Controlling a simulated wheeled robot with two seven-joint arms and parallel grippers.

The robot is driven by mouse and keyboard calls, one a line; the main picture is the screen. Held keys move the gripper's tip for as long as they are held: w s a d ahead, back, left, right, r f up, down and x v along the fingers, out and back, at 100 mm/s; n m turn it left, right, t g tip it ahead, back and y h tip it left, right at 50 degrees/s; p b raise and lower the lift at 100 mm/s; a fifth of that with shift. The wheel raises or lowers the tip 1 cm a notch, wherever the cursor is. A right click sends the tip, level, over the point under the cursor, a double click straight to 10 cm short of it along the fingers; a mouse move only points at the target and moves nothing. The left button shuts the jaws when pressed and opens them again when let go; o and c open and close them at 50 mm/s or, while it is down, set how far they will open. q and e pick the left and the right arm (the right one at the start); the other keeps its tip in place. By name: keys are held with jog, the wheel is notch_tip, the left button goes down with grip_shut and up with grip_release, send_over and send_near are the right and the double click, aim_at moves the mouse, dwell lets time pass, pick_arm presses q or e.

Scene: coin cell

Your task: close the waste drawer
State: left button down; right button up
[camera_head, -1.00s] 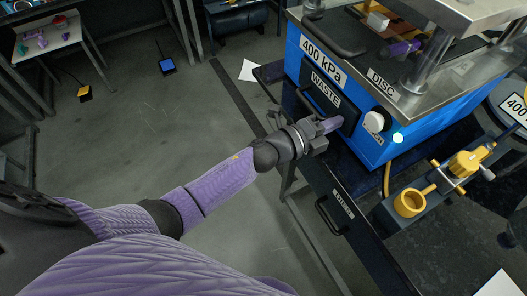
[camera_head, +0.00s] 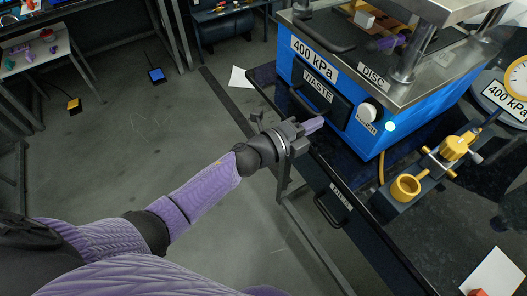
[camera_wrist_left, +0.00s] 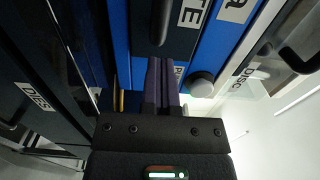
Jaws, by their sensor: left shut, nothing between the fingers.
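The waste drawer (camera_head: 339,109) is a dark front panel with a WASTE label and black handle, low in the blue machine. Its front looks close to flush with the blue face, but I cannot tell if any gap remains. My left gripper (camera_head: 315,124) is shut and empty just in front of and below that panel. In the left wrist view, the purple fingers (camera_wrist_left: 162,85) are together and point at the machine beneath the dark handle (camera_wrist_left: 152,22). I cannot tell whether they touch it. My right gripper is not in view.
A white knob (camera_head: 367,111) and a lit button sit right of the drawer. A lower drawer (camera_head: 338,196) with its own handle is under the bench. A yellow-ringed fixture (camera_head: 405,187) stands at the right. The floor on the left is mostly clear.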

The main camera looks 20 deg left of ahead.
pick_arm(q)
jog(key=p+v, duration=0.1)
jog(key=v, duration=0.9)
jog(key=s+a+f+n+g+y, duration=0.1)
jog(key=s+a+f+n+y, duration=0.25)
jog(key=f, duration=0.35)
jog(key=s+a+f+n+g+y, duration=0.1)
jog(key=s+a+f+n+y, duration=0.1)
jog(key=f+n, duration=0.4)
jog(key=s+a+f+n+g+y, duration=0.2)
jog(key=s+f+n+y, duration=0.15)
jog(key=f, duration=0.45)
jog(key=s+f+n+g+y, duration=0.1)
jog(key=s+f+n+g, duration=0.3)
jog(key=s, duration=0.9)
jog(key=s+f+n+g+y, duration=0.1)
jog(key=s+f+n+g, duration=0.4)
jog(key=s, duration=0.8)
notch_tip(320, 180, down, 4)
jog(key=shift+s+d+r+n+g, duration=0.1)
jog(key=shift+s+d+n+g, duration=0.1)
jog(key=shift+s+n+g, duration=0.25)
jog(key=shift+w, duration=0.1)
